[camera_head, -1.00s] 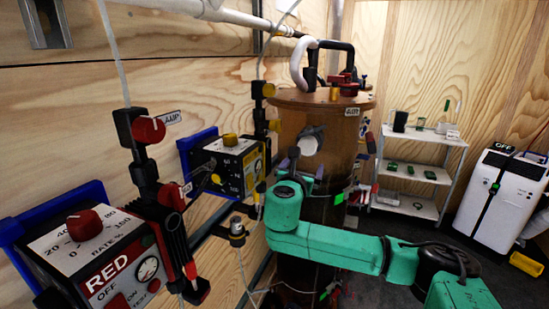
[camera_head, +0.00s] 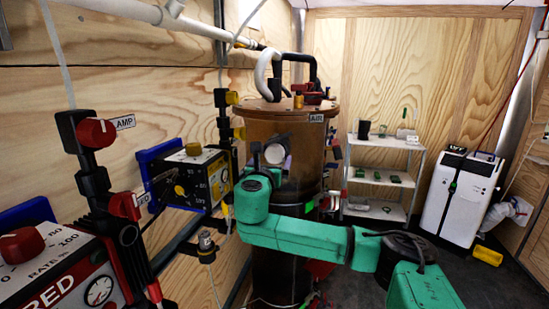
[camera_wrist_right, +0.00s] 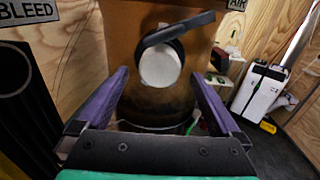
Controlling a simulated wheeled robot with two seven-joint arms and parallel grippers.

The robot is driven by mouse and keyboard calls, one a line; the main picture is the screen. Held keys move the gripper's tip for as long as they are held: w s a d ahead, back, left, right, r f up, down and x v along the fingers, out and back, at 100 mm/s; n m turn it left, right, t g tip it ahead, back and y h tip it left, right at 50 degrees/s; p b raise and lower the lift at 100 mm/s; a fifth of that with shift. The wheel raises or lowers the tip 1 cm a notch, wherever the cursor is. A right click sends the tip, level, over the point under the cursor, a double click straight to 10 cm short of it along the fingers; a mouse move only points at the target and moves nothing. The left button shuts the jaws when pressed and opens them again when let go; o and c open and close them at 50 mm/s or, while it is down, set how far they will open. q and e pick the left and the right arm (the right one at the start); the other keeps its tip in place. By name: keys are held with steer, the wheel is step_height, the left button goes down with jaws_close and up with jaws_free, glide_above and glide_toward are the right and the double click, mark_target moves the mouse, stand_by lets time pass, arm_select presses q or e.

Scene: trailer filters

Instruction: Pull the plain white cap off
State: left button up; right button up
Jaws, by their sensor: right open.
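The plain white cap (camera_head: 275,153) is a round white disc on the front of the brown column (camera_head: 322,135). In the right wrist view the cap (camera_wrist_right: 160,66) faces me, with a dark lever-like bar across its top. My right gripper (camera_head: 270,160) is in front of the column, close to the cap. In the wrist view its purple fingers stand wide apart (camera_wrist_right: 160,76), one on each side of the cap, and do not touch it. Whether the fingertips reach past the cap's face is hard to tell. My left gripper is not in view.
A RED control box (camera_head: 70,270) and a yellow-labelled box (camera_head: 195,180) are on the left wall. A label reading BLEED (camera_wrist_right: 28,11) is near a black pipe. A shelf (camera_head: 385,143) and a white machine (camera_head: 460,195) stand to the right. Floor there is mostly clear.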

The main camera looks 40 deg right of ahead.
mark_target(274, 156)
steer(key=shift+p+x, duration=0.4)
steer(key=shift+x, duration=0.75)
steer(key=shift+w+d+r, duration=0.1)
steer(key=shift+w+d, duration=0.2)
steer(key=shift+p, duration=0.5)
steer(key=shift+p, duration=0.45)
